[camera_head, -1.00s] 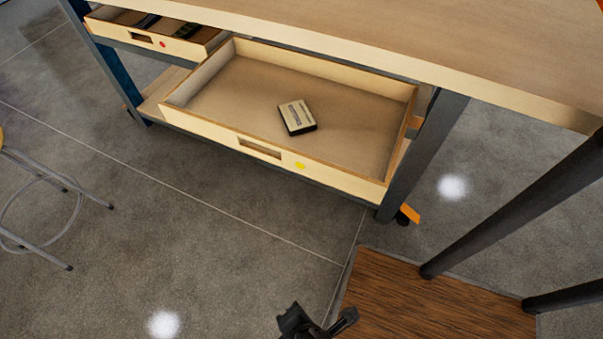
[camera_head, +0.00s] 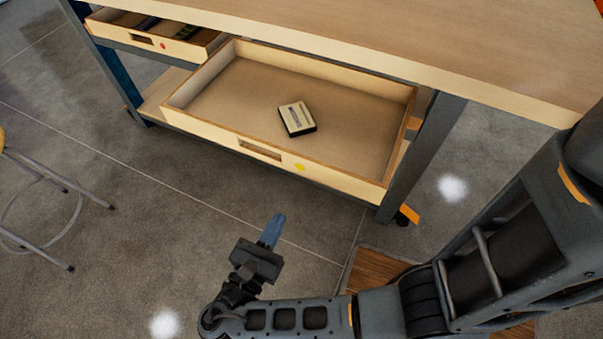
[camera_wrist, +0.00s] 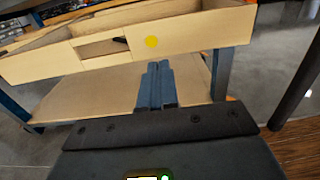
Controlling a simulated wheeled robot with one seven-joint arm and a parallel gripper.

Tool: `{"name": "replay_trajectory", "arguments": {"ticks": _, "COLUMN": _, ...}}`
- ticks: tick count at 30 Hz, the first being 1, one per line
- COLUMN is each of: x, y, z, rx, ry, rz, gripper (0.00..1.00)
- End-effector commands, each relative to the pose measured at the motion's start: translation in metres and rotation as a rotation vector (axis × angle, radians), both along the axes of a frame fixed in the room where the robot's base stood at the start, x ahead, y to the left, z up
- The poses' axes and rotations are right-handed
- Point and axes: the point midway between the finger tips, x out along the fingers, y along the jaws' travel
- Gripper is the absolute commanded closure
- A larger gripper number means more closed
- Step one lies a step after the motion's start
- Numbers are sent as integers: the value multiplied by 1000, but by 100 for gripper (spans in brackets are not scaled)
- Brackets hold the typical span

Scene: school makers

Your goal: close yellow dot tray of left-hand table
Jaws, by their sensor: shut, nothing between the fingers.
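The yellow dot tray (camera_head: 215,137) is a pale wooden drawer pulled out from under the table (camera_head: 400,50). Its front carries a handle slot and a yellow dot (camera_head: 300,167). A small box (camera_head: 297,118) lies inside it. My gripper (camera_head: 273,229) is shut and empty, in front of the tray's front and apart from it. In the wrist view the shut fingers (camera_wrist: 158,86) point toward the tray front (camera_wrist: 200,33), below the yellow dot (camera_wrist: 152,42).
A red dot tray (camera_head: 183,47) with dark items stands partly out at upper left. A stool (camera_head: 45,205) stands at the left. A table leg (camera_head: 424,160) is right of the tray. The floor in front (camera_head: 150,220) is clear.

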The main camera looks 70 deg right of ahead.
Motion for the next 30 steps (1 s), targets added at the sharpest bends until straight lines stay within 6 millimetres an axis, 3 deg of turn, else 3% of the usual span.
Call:
{"name": "replay_trajectory", "arguments": {"ticks": 19, "x": 2, "y": -17, "z": 4, "rx": 4, "ry": -5, "rz": 1, "gripper": 100}}
{"name": "replay_trajectory", "arguments": {"ticks": 30, "x": 0, "y": -39, "z": 2, "rx": 5, "ry": -4, "rz": 0, "gripper": 100}}
